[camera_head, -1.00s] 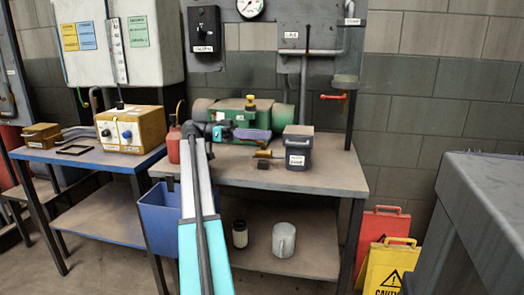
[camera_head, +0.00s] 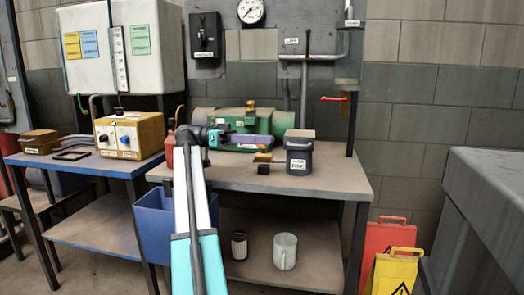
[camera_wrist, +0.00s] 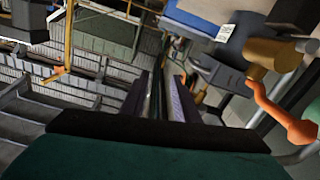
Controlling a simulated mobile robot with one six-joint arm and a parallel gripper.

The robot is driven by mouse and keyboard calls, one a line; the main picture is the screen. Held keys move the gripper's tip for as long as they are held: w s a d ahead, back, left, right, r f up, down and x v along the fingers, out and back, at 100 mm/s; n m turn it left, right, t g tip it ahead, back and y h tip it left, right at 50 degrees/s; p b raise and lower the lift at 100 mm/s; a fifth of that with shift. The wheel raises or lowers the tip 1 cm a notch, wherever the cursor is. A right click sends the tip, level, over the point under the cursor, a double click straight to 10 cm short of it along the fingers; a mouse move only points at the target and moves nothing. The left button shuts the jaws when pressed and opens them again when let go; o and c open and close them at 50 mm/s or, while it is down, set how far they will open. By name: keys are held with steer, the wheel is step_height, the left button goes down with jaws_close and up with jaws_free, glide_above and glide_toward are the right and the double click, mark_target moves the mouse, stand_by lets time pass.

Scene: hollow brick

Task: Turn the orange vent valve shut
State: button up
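An orange lever (camera_wrist: 280,115) on a brass-coloured round body shows at the right of the wrist view, to the right of my fingers and apart from them. In the head view, a small brass-orange fitting (camera_head: 262,157) sits left of a dark labelled box (camera_head: 300,160) on the bench; I cannot tell for sure that it is the same valve. My gripper (camera_head: 268,141) reaches right over the bench, just above that fitting. In the wrist view its purple fingers (camera_wrist: 165,82) are parted, with a narrow gap and nothing clearly held.
A green machine (camera_head: 238,123) stands behind my gripper. A red handle (camera_head: 333,99) is on a wall pipe to the right. A yellow control box (camera_head: 129,136) is on the left table. A blue bin (camera_head: 162,222) hangs at the bench's front. Bare bench top (camera_head: 335,180) lies to the right.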

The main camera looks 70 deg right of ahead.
steer(key=shift+s+a+r+b, duration=0.1)
steer(key=shift+s+a+b, duration=0.15)
steer(key=shift+a+b, duration=0.45)
steer(key=shift+s+a+r+b, duration=0.1)
steer(key=shift+s+a+b, duration=0.15)
steer(key=shift+a+b, duration=0.4)
steer(key=shift+s+a+r+b, duration=0.1)
steer(key=shift+s+a+b, duration=0.25)
steer(key=shift+a, duration=0.55)
steer(key=shift+w, duration=0.15)
